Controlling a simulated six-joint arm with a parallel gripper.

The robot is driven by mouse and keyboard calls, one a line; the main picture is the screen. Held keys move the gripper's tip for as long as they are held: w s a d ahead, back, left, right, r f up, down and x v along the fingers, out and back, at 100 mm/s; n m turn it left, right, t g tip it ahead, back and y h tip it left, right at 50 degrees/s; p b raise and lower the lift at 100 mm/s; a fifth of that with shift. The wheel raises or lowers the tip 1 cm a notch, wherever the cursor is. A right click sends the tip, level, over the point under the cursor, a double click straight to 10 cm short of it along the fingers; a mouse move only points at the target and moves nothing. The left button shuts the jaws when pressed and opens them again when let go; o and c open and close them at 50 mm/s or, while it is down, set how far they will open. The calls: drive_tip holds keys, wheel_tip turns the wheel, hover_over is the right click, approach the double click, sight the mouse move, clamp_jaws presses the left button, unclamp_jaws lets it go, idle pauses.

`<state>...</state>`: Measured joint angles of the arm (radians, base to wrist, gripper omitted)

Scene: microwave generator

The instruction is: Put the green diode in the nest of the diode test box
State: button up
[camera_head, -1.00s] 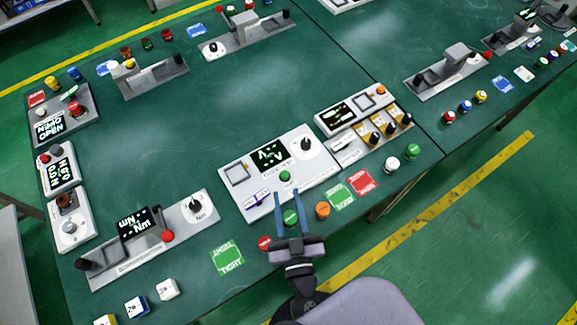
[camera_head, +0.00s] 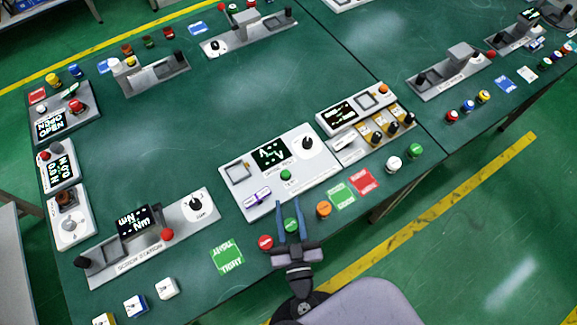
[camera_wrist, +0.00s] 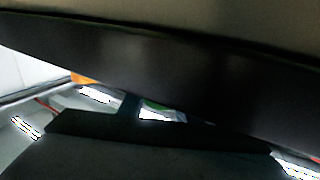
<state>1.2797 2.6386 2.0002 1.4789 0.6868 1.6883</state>
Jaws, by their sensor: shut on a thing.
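My gripper (camera_head: 292,206) points away from me at the near edge of the green table. Its two blue fingers are shut on a green round piece (camera_head: 291,225), which I take for the green diode. In the wrist view dark gripper parts fill most of the picture, and only a sliver of green (camera_wrist: 152,104) shows. A white box (camera_head: 312,176) with a dark screen, a square recess (camera_head: 237,172) and a black knob stands just beyond the fingers. It may be the diode test box, but I cannot read its label.
A red piece (camera_head: 265,242) is left of my gripper and an orange one (camera_head: 323,208) right. Green cards (camera_head: 227,257) and a red card (camera_head: 363,181) lie nearby. Another white box (camera_head: 351,106) with screen and square stands beyond, right. The table middle is clear.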

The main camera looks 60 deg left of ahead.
sight(292, 232)
drive_tip(key=o, duration=1.1)
drive_tip(key=shift+f, duration=0.1)
drive_tip(key=shift+s+d+f+b, duration=0.2)
drive_tip(key=shift+d+b, duration=0.1)
drive_tip(key=shift+d, duration=0.1)
drive_tip(key=shift+b+v, duration=0.35)
drive_tip(key=shift+v, duration=0.55)
drive_tip(key=shift+o, duration=0.5)
drive_tip(key=shift+b+v, duration=0.35)
drive_tip(key=shift+v, duration=0.85)
